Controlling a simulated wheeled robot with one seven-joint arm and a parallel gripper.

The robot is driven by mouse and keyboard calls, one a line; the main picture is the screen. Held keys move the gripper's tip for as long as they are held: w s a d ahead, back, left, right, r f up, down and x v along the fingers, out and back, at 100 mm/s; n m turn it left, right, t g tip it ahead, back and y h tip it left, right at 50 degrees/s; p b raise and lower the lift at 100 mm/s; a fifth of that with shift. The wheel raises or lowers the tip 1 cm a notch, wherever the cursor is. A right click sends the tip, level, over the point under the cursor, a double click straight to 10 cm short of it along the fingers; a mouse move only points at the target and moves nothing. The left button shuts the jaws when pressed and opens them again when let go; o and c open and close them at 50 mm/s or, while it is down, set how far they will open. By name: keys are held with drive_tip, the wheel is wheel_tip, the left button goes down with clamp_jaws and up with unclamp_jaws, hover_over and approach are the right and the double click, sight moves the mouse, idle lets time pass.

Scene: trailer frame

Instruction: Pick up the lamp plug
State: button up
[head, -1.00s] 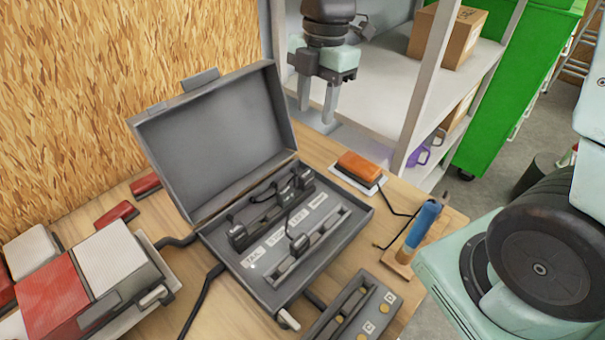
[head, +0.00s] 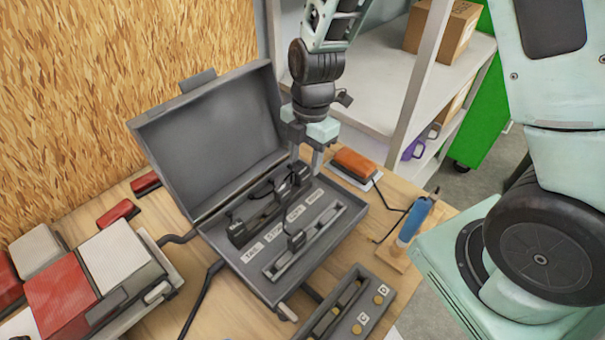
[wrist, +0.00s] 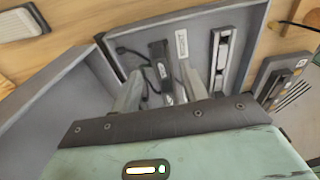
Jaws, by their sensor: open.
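The open grey case (head: 262,278) sits on the wooden bench and holds several dark plugs with cables. One dark plug (head: 300,173) sits at the far end of the back row, close to my gripper (head: 306,160). Others are a near-end plug (head: 237,233) and one on the front rail (head: 297,240). I cannot tell which is the lamp plug. My gripper is open, pointing down over the far end of the case. In the wrist view a black plug (wrist: 160,58) lies between the spread fingers of my gripper (wrist: 160,80), apart from them as far as I can see.
The raised case lid (head: 210,140) stands left of my gripper. An orange lamp (head: 354,162) lies to the right, near a blue-handled tool (head: 416,218). A shelf upright (head: 418,85) rises behind. Red and white lamps (head: 65,295) fill the left front.

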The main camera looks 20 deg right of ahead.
sight(302, 170)
drive_tip(key=shift+s+a+f+p, duration=0.1)
drive_tip(key=shift+a+f+p, duration=0.15)
drive_tip(key=shift+f, duration=0.85)
drive_tip(key=shift+s+a+f+p, duration=0.1)
drive_tip(key=shift+f+p, duration=0.2)
drive_tip(key=shift+f, duration=0.75)
clamp_jaws()
drive_tip(key=shift+r, duration=0.1)
wheel_tip(302, 170, up, 10)
drive_tip(key=shift+f+b, duration=0.1)
drive_tip(key=shift+b, duration=0.75)
